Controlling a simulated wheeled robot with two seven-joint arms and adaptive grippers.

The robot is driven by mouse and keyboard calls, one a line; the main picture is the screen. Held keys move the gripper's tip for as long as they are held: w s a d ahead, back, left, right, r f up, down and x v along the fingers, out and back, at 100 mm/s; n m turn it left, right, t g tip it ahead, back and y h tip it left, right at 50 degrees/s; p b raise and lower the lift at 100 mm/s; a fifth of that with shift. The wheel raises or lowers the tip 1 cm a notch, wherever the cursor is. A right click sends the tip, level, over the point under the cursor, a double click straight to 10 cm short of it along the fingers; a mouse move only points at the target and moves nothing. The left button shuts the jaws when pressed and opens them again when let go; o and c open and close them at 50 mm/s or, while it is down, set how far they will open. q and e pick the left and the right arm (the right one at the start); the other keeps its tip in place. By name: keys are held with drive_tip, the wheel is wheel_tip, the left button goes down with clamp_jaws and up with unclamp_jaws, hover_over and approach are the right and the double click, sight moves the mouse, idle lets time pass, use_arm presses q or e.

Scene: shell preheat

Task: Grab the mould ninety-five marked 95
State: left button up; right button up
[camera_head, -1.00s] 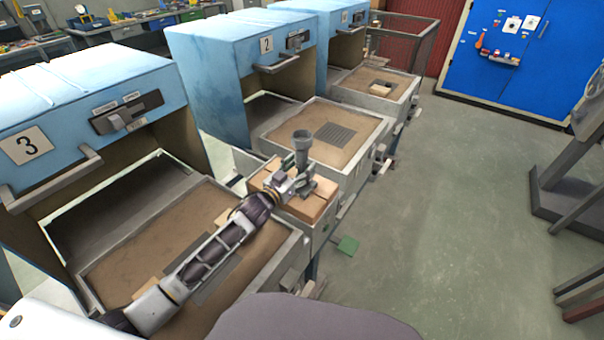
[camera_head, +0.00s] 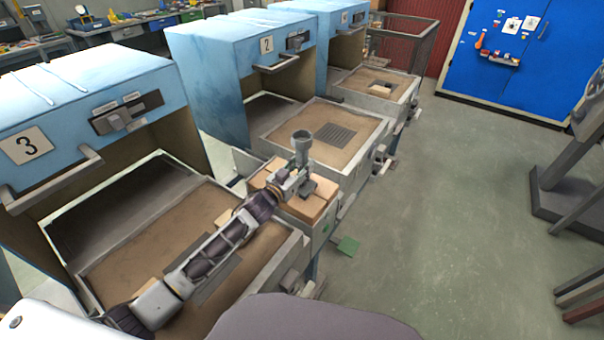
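A grey upright piece with a flared cup (camera_head: 302,140) on top stands on light brown blocks (camera_head: 316,208) on a stand between two sand-filled beds. I can read no 95 on it at this size; whether it is the mould marked 95 is not clear. My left gripper (camera_head: 301,174) is at its stem, just below the cup, with the arm reaching in from the lower left. The fingers overlap the stem and partly hide it. Whether they are shut on it or only around it is too small to tell. My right gripper is out of view.
A third blue station stands behind. The floor at right is clear up to grey frames and a blue cabinet (camera_head: 490,90).

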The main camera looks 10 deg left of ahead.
sight(307, 138)
use_arm(q)
clamp_jaws()
drive_tip(key=shift+r, duration=0.2)
drive_tip(key=shift+r, duration=0.6)
wheel_tip(307, 138, up, 8)
drive_tip(key=shift+f+p, duration=0.25)
drive_tip(key=shift+p, duration=0.5)
drive_tip(key=shift+r, duration=0.55)
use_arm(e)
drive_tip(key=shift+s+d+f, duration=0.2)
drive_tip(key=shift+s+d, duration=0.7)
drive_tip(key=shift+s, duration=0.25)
